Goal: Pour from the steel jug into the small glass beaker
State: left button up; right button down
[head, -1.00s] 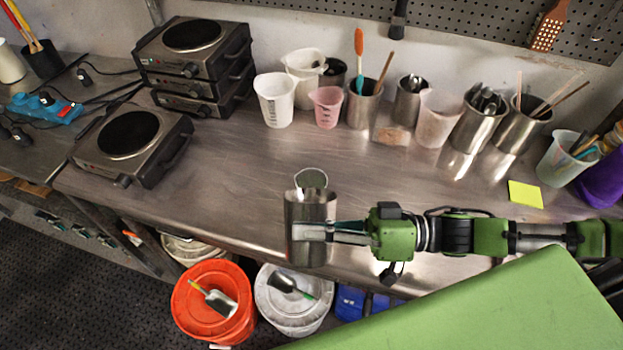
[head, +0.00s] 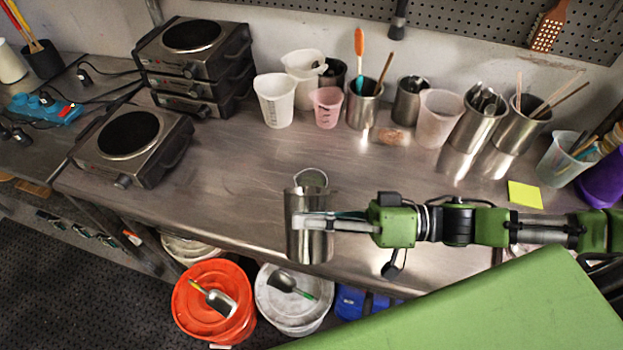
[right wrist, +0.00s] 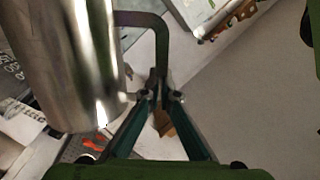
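The steel jug (head: 309,246) is upright near the front edge of the steel counter. Its shiny side fills the upper left of the right wrist view (right wrist: 65,60), with its bent handle (right wrist: 157,30) to the right. My right gripper (head: 312,221) reaches in from the right and overlaps the jug. In the right wrist view its fingers (right wrist: 161,97) converge closely on the lower handle. A round, clear-looking rim (head: 312,178), which looks like the small glass beaker, shows just behind the jug; its lower part is hidden. I cannot tell if the jug touches the counter. My left gripper is out of view.
Plastic beakers (head: 275,102) and steel pots of utensils (head: 363,107) line the back wall. Hot plates (head: 133,137) stand at the left. A yellow note (head: 525,195) lies at the right. The middle of the counter is clear. Buckets (head: 213,300) stand below its front edge.

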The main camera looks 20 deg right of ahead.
aim_at(309, 206)
jog(key=shift+w+d+r+m+p, duration=0.15)
jog(key=shift+w+d+r+m, duration=0.05)
jog(key=shift+w+r+m, duration=0.4)
jog(key=shift+w+d+r+m+p, duration=0.15)
jog(key=shift+w+r+m, duration=0.25)
jog(key=shift+r+m, duration=0.3)
dwell(4.0)
jog(key=shift+r, duration=0.1)
